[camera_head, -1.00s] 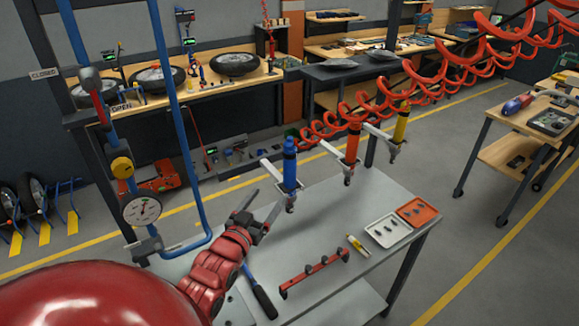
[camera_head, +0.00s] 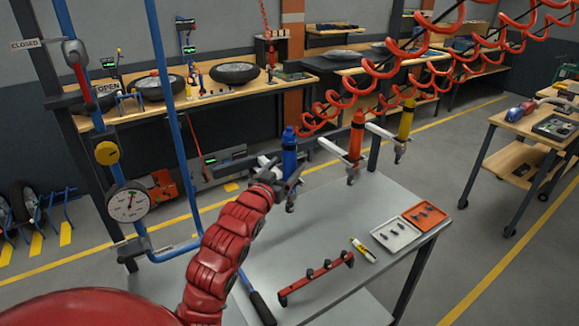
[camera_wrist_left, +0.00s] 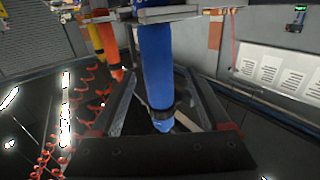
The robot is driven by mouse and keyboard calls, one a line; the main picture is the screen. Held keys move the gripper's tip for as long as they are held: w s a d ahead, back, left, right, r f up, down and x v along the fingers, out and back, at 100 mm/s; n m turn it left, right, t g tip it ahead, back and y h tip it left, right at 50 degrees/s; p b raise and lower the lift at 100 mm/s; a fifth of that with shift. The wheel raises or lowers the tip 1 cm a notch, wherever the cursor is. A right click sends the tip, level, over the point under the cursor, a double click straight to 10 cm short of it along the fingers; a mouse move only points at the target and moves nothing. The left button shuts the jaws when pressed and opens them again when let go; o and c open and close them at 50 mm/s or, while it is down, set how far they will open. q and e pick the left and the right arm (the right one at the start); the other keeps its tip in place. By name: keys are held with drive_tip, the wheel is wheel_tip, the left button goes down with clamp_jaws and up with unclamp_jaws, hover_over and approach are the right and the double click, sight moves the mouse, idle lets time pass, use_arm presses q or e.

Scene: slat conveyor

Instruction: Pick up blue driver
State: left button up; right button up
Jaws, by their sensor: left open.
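The blue driver (camera_head: 289,157) hangs upright in its white holder arm above the grey workbench (camera_head: 330,215). My left gripper (camera_head: 279,172) is at the blue driver's lower body, with its jaws partly hidden behind my red wrist and the driver. In the left wrist view the blue driver (camera_wrist_left: 156,62) stands between the two open fingers (camera_wrist_left: 160,78), with a gap visible on each side. It is still in its holder. My right gripper is not in view.
An orange driver (camera_head: 356,140) and a yellow driver (camera_head: 405,120) hang to the right. The bench holds a red bar (camera_head: 316,275), a white tray (camera_head: 395,234) and an orange tray (camera_head: 424,214). A pressure gauge (camera_head: 128,204) stands left. Red coiled hoses hang overhead.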

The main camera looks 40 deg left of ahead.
use_arm(q)
drive_tip(key=w+p, duration=0.2)
drive_tip(key=w, duration=0.1)
drive_tip(key=w+p, duration=0.1)
drive_tip(key=w, duration=0.1)
drive_tip(key=shift+a, duration=0.35)
drive_tip(key=shift+w+a+f, duration=0.1)
drive_tip(key=shift+w+f, duration=0.05)
drive_tip(key=shift+w, duration=0.2)
clamp_jaws()
